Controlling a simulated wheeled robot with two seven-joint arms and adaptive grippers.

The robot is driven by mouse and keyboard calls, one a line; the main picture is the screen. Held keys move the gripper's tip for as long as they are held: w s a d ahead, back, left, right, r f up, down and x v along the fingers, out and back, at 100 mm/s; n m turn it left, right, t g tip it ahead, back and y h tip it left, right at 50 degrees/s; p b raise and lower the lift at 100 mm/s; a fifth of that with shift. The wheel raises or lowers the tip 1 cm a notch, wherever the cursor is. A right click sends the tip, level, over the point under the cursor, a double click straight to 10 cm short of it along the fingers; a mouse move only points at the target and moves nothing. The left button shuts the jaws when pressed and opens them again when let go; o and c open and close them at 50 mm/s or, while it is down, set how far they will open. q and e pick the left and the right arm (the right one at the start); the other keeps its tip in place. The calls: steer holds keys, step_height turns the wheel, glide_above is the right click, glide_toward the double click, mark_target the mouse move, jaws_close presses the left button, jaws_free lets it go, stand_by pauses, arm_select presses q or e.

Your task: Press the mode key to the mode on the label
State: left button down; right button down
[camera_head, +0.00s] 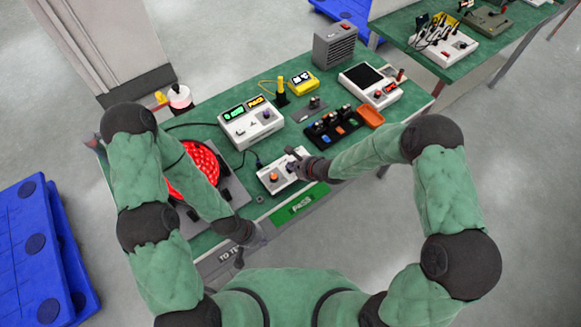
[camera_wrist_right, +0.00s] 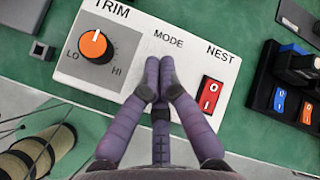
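The white control box (camera_head: 267,180) lies near the front edge of the green bench. In the right wrist view it (camera_wrist_right: 190,45) carries an orange TRIM knob (camera_wrist_right: 93,44), the word MODE and a red NEST rocker switch (camera_wrist_right: 209,95). My right gripper (camera_wrist_right: 158,88) has its fingertips together just below the word MODE. They hide the mode key; whether they touch it I cannot tell. My left gripper (camera_head: 253,240) hangs by the bench's front edge, away from the box; its fingers are too small to read. No mode label is readable.
A white meter (camera_head: 262,130) with lit displays stands behind the box. A black tray (camera_head: 325,140) of small modules and an orange bin (camera_head: 371,116) are to its right. A red round fixture (camera_head: 190,180) is at left. A green PASS strip (camera_head: 301,204) runs along the front.

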steer(key=shift+r+p, duration=0.75)
steer(key=shift+p, duration=0.1)
step_height(320, 180, up, 5)
steer(key=p, duration=0.5)
steer(key=shift+r, duration=0.1)
steer(key=shift+s+d, duration=0.1)
stand_by(0.6)
